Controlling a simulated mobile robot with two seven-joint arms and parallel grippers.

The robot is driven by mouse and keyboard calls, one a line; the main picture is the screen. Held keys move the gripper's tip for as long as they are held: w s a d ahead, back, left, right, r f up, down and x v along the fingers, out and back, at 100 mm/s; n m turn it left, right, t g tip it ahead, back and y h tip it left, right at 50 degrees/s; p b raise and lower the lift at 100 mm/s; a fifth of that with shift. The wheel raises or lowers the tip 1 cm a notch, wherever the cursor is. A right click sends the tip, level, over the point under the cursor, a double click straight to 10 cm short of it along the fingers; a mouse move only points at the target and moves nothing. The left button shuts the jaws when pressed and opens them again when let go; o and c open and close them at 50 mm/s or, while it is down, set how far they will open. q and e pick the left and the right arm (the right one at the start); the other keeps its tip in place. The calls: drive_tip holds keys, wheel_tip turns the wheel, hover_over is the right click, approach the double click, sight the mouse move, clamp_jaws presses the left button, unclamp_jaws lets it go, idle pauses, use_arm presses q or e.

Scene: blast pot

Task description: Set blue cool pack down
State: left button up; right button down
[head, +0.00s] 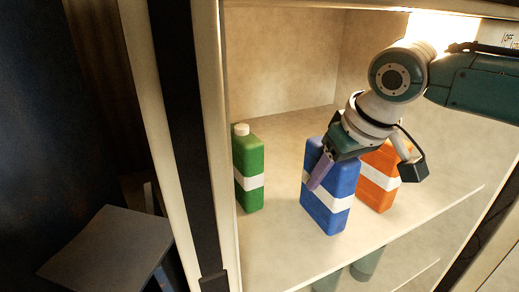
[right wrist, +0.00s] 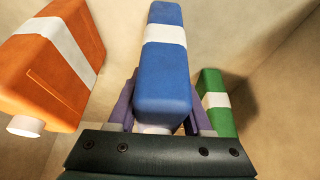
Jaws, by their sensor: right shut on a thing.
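The blue cool pack (head: 325,213) is a blue block with a white band, upright at the front of a shelf in the head view. Its base looks to be at the shelf surface, but I cannot tell whether it touches. My right gripper (head: 326,165) is shut on its upper part from above. In the right wrist view the blue cool pack (right wrist: 165,75) sits between the purple fingers of my right gripper (right wrist: 158,108). The gripper hides part of its top. My left gripper is not in view.
A green pack (head: 249,165) stands to the left of the blue one and an orange pack (head: 378,178) close on its right. The shelf (head: 268,238) has a front edge and a cabinet side post (head: 205,120) at left. Greenish cylinders (head: 368,264) stand below.

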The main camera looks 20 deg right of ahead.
drive_tip(key=shift+w+r, duration=0.1)
drive_tip(key=shift+c, duration=1.6)
unclamp_jaws()
drive_tip(key=shift+f, duration=0.2)
